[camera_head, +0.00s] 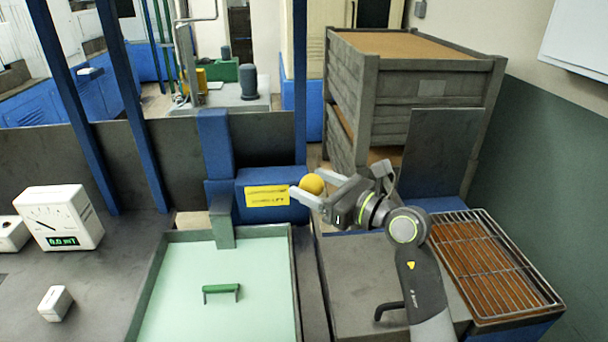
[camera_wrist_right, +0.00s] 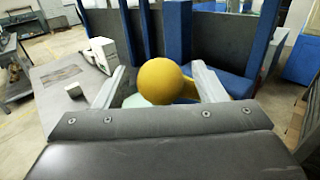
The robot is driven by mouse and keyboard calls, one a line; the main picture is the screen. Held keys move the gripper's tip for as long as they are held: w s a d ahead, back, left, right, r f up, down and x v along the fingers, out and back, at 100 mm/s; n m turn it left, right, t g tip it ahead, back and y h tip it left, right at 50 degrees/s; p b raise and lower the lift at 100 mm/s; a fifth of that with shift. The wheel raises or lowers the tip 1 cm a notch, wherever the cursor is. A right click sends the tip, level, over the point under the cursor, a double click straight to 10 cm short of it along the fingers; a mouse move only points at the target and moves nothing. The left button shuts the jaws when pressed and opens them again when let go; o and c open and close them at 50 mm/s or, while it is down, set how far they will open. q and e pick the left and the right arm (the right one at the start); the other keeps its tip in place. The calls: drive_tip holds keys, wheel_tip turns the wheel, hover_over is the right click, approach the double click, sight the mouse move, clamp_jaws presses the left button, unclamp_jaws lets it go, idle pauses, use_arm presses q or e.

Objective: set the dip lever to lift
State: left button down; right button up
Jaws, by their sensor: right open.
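The dip lever's yellow ball knob (camera_head: 312,184) stands in front of the blue housing, beside a yellow label (camera_head: 267,196) whose text is too small to read surely. My right gripper (camera_head: 305,190) is open at the knob, one finger on each side. In the right wrist view the knob (camera_wrist_right: 164,80) sits between the two spread fingers (camera_wrist_right: 160,88), and I cannot tell whether either touches it. The lever's shaft is mostly hidden behind the knob and gripper. My left gripper is not in view.
A pale green bath (camera_head: 190,290) with a green handle (camera_head: 222,289) lies left of my right arm. A meter (camera_head: 60,217) and a small white block (camera_head: 55,303) stand on the left bench. A wire rack tray (camera_head: 490,262) is at right, with stacked grey crates (camera_head: 415,90) behind.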

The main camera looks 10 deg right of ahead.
drive_tip(key=shift+x, duration=1.45)
drive_tip(key=c, duration=1.3)
drive_tip(key=s+f+n+b, duration=0.1)
drive_tip(key=f+b, duration=0.2)
drive_tip(key=b, duration=0.2)
drive_tip(key=s+f+n+t+y+b, duration=0.1)
drive_tip(key=s+f+b, duration=0.1)
drive_tip(key=f+b, duration=0.2)
drive_tip(key=s+f+n+y+b, duration=0.1)
drive_tip(key=s+f+b, duration=0.1)
drive_tip(key=f+b, duration=0.2)
drive_tip(key=shift+s+b, duration=0.25)
drive_tip(key=shift+b, duration=1.4)
drive_tip(key=shift+c, duration=0.3)
drive_tip(key=f+b, duration=0.2)
drive_tip(key=s+f+b, duration=0.1)
drive_tip(key=f+b, duration=0.1)
drive_tip(key=f, duration=0.1)
drive_tip(key=shift+s+f+b, duration=0.2)
drive_tip(key=shift+b, duration=0.1)
drive_tip(key=shift+f+b, duration=0.55)
drive_tip(key=shift+f, duration=0.25)
drive_tip(key=shift+n, duration=0.3)
drive_tip(key=o, duration=1.4)
drive_tip(key=shift+r, duration=0.1)
drive_tip(key=shift+c, duration=0.2)
